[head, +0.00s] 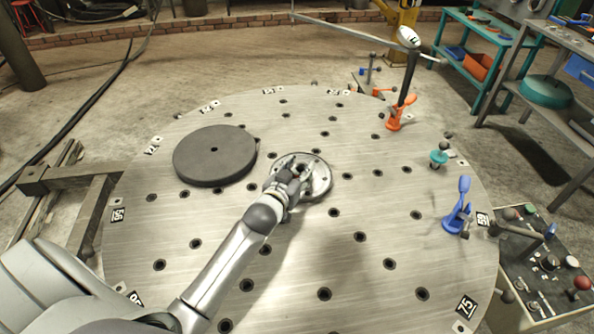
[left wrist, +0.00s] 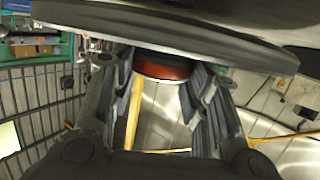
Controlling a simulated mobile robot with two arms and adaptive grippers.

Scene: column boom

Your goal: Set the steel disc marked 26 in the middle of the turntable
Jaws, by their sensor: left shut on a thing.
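A light grey steel disc (head: 320,178) is near the middle of the round steel turntable (head: 390,215) in the head view. I cannot read a number on it. My left gripper (head: 292,177) reaches over its left part and is shut on it. In the left wrist view, the gripper's fingers (left wrist: 165,90) frame a reddish round part (left wrist: 165,68) below the broad underside of a dark disc shape (left wrist: 170,30). I cannot tell whether the steel disc touches the turntable. My right gripper is not in view.

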